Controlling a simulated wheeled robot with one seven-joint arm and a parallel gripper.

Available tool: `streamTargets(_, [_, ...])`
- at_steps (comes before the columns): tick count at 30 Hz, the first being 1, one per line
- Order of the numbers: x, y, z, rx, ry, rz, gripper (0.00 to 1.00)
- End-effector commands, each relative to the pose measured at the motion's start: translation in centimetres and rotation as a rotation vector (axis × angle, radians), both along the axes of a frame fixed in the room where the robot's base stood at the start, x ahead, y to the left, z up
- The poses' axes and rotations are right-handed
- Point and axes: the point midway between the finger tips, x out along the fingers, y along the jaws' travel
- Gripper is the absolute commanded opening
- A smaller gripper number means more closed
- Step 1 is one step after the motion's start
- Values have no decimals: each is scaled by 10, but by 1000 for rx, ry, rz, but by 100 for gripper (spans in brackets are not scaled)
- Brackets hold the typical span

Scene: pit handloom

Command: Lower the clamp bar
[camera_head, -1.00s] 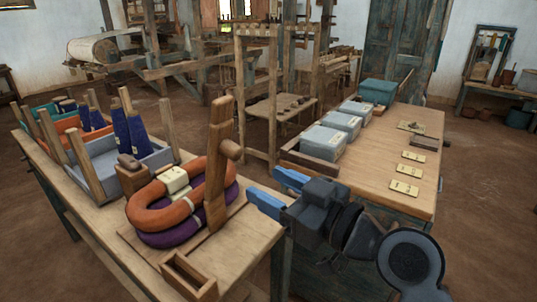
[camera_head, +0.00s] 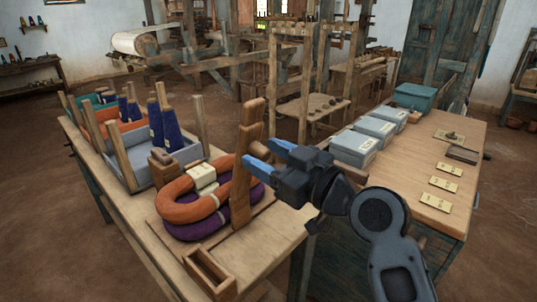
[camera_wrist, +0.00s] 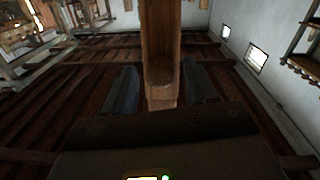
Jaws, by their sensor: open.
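The clamp bar (camera_head: 241,195) is a wooden bar standing nearly upright at the right side of the coiled hanks on the near table. An orange hank (camera_head: 182,208) lies over a purple hank (camera_head: 196,232), with a cream label on top. My gripper (camera_head: 250,156) is open, with its blue fingers at the upper half of the bar, from the right. In the wrist view the bar (camera_wrist: 160,40) runs down between the two dark fingers (camera_wrist: 160,92), with a rounded peg end low on it. I cannot tell whether the fingers touch it.
A small wooden box (camera_head: 210,272) sits at the near table's front edge. Trays of blue yarn cones (camera_head: 170,125) stand behind the hanks. A right-hand bench (camera_head: 455,212) carries grey boxes (camera_head: 355,150) and yellow cards. Loom frames stand behind.

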Motion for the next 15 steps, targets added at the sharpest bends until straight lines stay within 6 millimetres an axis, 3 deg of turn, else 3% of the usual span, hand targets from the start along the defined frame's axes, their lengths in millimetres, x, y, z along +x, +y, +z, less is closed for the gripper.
streamTargets(6, [0, 0, 0, 0, 0, 0, 55])
streamTargets(15, [0, 0, 0, 0, 0, 0, 26])
